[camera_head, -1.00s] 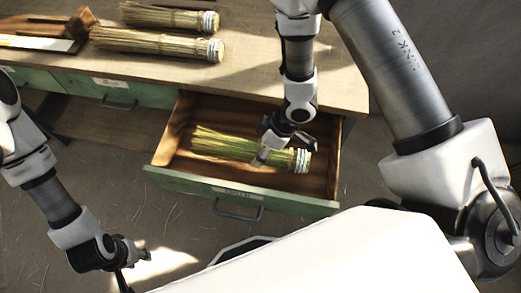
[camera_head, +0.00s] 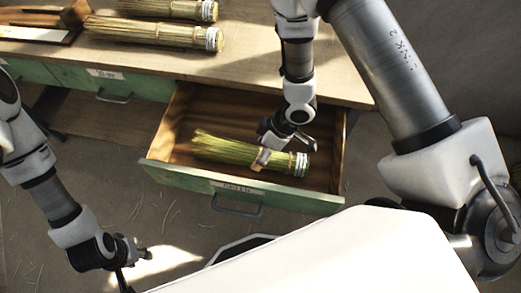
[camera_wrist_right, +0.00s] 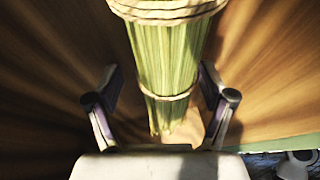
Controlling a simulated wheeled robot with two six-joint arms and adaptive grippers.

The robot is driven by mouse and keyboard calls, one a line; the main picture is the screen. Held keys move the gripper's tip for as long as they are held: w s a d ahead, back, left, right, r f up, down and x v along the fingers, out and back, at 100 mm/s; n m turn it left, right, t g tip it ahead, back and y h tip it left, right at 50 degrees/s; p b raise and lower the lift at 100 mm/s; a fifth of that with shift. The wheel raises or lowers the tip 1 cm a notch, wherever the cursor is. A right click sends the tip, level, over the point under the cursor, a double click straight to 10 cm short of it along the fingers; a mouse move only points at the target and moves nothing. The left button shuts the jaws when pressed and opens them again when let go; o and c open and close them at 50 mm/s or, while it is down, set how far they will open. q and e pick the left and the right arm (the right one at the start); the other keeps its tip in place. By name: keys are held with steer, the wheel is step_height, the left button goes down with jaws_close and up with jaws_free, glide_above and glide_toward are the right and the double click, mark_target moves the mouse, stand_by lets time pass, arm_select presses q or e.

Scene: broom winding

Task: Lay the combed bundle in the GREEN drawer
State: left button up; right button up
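The green-fronted drawer (camera_head: 187,183) is pulled out below the bench top. A bundle of pale green bristles (camera_head: 225,147) lies in it, its white-banded end to the right and its loose tips to the left. My right gripper (camera_head: 285,155) is over the bundle near its banded end. In the right wrist view the bundle (camera_wrist_right: 165,60) runs between the two fingers, with a clear gap beside the left one, so the gripper is open around it. My left gripper (camera_head: 135,268) is open and empty at the lower left, away from the drawer.
Two more bundles (camera_head: 150,32) lie on the bench top (camera_head: 255,55). A wooden holder (camera_head: 65,25) stands at the back left. Another green drawer (camera_head: 130,85), shut, is left of the open one. The open drawer has free room around the bundle.

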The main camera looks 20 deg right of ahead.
steer(key=v, duration=1.2)
steer(key=shift+a, duration=0.1)
stand_by(0.9)
